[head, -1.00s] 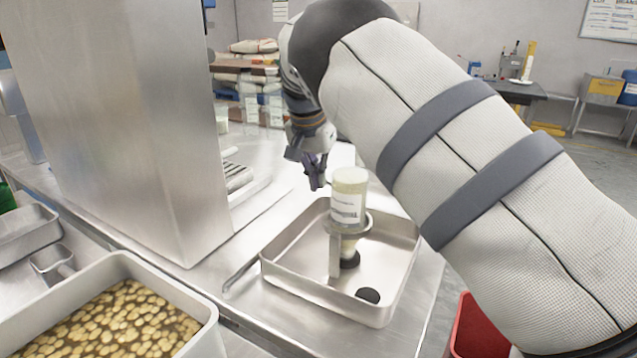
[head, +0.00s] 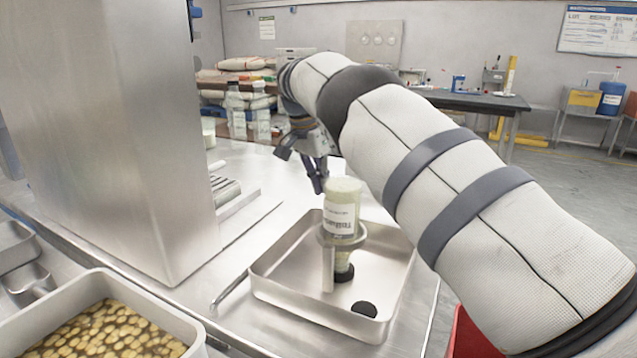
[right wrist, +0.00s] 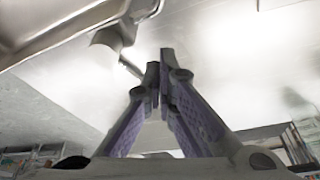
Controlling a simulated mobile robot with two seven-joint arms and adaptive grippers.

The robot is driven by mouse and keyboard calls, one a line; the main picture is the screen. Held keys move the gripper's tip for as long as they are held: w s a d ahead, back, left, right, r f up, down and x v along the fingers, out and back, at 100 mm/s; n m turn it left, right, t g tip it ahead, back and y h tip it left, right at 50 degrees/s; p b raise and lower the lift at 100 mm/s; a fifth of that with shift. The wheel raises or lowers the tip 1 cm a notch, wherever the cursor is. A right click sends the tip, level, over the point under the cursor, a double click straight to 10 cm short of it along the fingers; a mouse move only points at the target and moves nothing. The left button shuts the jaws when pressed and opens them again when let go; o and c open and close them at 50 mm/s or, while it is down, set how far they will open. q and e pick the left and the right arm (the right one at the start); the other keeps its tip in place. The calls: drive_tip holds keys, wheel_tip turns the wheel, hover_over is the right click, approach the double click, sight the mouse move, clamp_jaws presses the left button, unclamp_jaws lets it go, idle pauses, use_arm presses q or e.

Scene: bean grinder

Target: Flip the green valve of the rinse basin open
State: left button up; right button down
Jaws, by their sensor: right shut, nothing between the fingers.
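A shallow steel tray (head: 300,312), which may be the rinse basin, stands on the steel counter. A labelled white bottle (head: 341,215) stands in a ring holder inside it. I make out no green valve in either current view. My right gripper (head: 317,182) is above the tray's far edge, just behind and left of the bottle, pointing down. In the right wrist view its fingers (right wrist: 160,72) are shut with nothing between them. A blurred metal rod with a grey piece (right wrist: 122,38) shows beyond the fingertips. My left gripper is out of view.
A tall steel housing (head: 120,130) stands left of the tray. A container of beans in liquid (head: 165,310) is at the front left. Clear bottles (head: 236,112) stand at the counter's back. A red bin (head: 470,335) is below the counter's right side.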

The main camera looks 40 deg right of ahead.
drive_tip(key=shift+s+d, duration=0.2)
drive_tip(key=shift+d, duration=0.15)
idle(0.6)
idle(1.0)
drive_tip(key=v, duration=0.7)
drive_tip(key=shift+r, duration=0.25)
drive_tip(key=shift+a+f, duration=0.1)
